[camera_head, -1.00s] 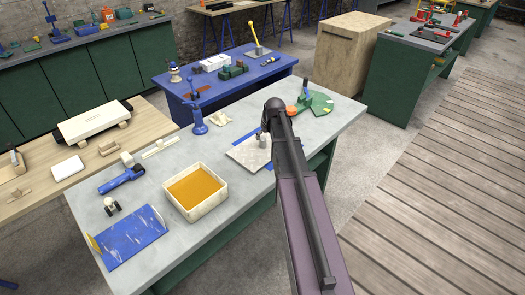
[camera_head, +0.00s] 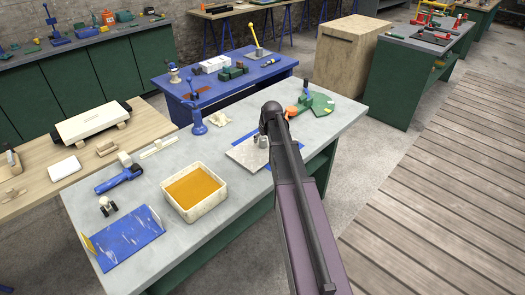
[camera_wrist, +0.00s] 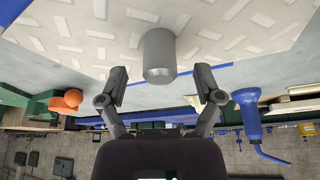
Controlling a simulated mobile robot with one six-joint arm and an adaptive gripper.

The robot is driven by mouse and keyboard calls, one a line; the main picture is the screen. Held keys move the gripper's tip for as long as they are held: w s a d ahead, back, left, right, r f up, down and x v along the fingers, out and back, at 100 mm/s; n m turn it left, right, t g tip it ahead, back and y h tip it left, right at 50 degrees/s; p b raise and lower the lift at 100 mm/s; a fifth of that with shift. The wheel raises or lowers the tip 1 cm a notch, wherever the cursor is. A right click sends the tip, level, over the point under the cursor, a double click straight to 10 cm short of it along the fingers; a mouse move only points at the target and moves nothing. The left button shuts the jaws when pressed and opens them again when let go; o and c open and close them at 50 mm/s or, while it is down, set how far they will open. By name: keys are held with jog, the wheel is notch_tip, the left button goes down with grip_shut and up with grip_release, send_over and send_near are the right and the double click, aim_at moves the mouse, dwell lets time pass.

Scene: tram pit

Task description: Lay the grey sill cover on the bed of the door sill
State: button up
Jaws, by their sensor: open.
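A pale grey plate with a raised tread pattern (camera_head: 243,152), which looks like the sill cover, lies on the grey bench. A short grey cylindrical knob (camera_head: 262,142) stands on it. In the wrist view the plate (camera_wrist: 80,30) fills the top and the knob (camera_wrist: 160,55) is in the middle. My gripper (camera_wrist: 160,82) is open and empty. Its fingers flank the line of the knob, with gaps on both sides. In the head view my arm hides the gripper and part of the plate. I cannot clearly identify the door sill's bed; a blue sheet-like piece (camera_head: 128,238) lies front left.
The grey bench (camera_head: 215,225) also holds a white tub with orange contents (camera_head: 196,207), a blue post tool (camera_head: 196,120), a blue-handled tool (camera_head: 118,180) and a green piece with an orange part (camera_head: 320,105). The bench's right front area is fairly clear.

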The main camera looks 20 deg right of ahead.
jog(key=shift+b+x, duration=0.7)
jog(key=shift+x, duration=0.4)
grip_shut()
